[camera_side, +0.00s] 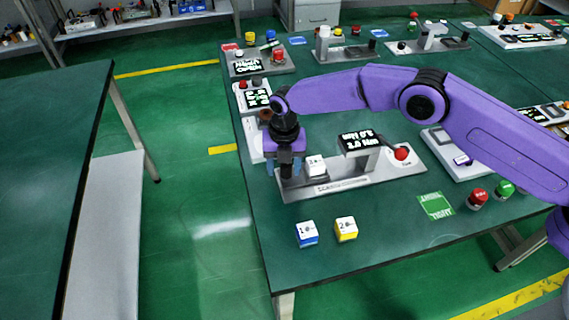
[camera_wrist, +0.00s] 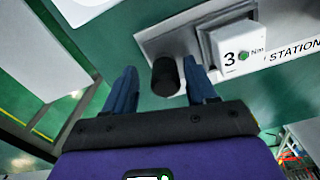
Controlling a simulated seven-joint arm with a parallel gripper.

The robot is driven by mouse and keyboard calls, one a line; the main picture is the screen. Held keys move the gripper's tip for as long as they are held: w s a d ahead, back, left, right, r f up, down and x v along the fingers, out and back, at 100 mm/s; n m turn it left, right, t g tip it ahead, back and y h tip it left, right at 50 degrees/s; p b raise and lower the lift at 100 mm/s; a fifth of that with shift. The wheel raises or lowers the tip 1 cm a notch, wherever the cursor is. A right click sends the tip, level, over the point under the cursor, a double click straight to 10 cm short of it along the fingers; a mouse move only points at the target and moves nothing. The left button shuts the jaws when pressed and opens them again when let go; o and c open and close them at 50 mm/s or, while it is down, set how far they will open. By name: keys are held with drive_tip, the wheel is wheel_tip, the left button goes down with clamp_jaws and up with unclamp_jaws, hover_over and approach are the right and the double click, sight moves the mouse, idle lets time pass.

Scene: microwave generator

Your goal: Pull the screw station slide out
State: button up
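The screw station (camera_side: 385,178) is a long light-grey base near the front edge of the green table, with a display reading 2.0 Nm and a red button. A white block marked 3 (camera_side: 316,165) sits at its left end; it also shows in the wrist view (camera_wrist: 236,50). A black cylindrical knob (camera_wrist: 166,77) stands out from the station's end. My gripper (camera_side: 285,168) is at this left end, pointing down. In the wrist view its blue fingers (camera_wrist: 160,70) are apart on either side of the knob, with a clear gap on the left.
A blue cube marked 1 (camera_side: 307,233) and a yellow cube marked 2 (camera_side: 346,229) lie in front of the station. A green pad (camera_side: 435,205) and a red button (camera_side: 478,197) are to the right. Other stations stand behind. Open floor lies left of the table edge.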

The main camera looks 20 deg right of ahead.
drive_tip(key=shift+r, duration=0.1)
wheel_tip(320, 180, up, 17)
drive_tip(key=shift+r, duration=0.15)
idle(0.4)
drive_tip(key=shift+d, duration=0.1)
idle(0.4)
drive_tip(key=s+d+r+m, duration=0.4)
drive_tip(key=s+d+m, duration=0.1)
drive_tip(key=s+d, duration=0.25)
drive_tip(key=s+d+r+m, duration=0.3)
drive_tip(key=s+d+m, duration=0.35)
drive_tip(key=s, duration=0.25)
drive_tip(key=s+d+f+m, duration=0.1)
drive_tip(key=s+d+m, duration=0.3)
drive_tip(key=s+d, duration=0.5)
drive_tip(key=s+d+f+m, duration=0.2)
drive_tip(key=s+d+m, duration=0.3)
drive_tip(key=s+d, duration=0.5)
drive_tip(key=shift+s+d+f, duration=0.25)
drive_tip(key=shift+d, duration=0.55)
